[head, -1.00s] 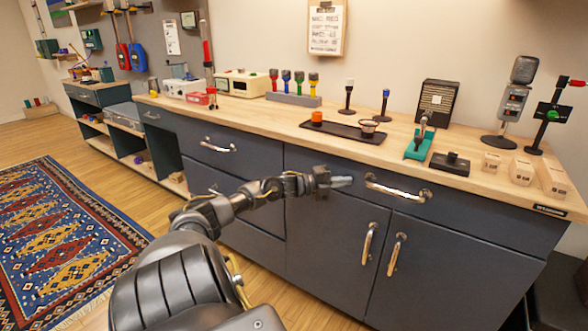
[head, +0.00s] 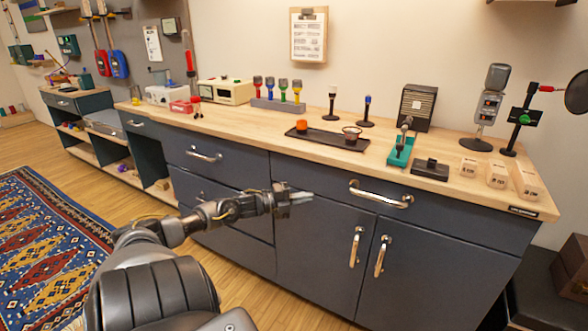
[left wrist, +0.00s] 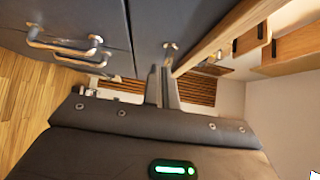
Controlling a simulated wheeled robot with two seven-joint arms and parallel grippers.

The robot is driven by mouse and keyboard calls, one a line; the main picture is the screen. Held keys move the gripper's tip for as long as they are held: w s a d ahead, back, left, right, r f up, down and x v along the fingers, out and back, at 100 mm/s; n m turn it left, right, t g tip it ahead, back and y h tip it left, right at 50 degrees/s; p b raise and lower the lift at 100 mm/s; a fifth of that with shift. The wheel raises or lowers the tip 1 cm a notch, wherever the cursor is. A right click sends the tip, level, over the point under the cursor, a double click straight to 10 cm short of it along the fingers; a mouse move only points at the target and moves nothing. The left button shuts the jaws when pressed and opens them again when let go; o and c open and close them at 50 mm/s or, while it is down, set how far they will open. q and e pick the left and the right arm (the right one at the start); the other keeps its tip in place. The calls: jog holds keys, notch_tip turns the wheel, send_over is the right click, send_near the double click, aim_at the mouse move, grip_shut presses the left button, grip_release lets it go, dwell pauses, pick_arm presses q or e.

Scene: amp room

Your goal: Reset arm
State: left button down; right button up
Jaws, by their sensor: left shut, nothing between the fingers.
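My left arm comes in from the lower left in the head view. My left gripper (head: 300,197) is shut and empty, in front of the dark cabinet below the counter. It is left of the right drawer's handle and appears apart from it. In the left wrist view the two fingers (left wrist: 162,88) are together with nothing held. My right gripper does not show in any view.
The dark cabinet (head: 320,250) has metal handles (head: 381,195) that stick out. Its wooden counter (head: 250,124) holds a black tray (head: 328,139), microphones and small wooden blocks. A patterned rug (head: 50,240) lies on the floor at left.

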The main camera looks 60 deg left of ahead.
pick_arm(q)
jog(key=v, duration=0.3)
jog(key=shift+s, duration=0.25)
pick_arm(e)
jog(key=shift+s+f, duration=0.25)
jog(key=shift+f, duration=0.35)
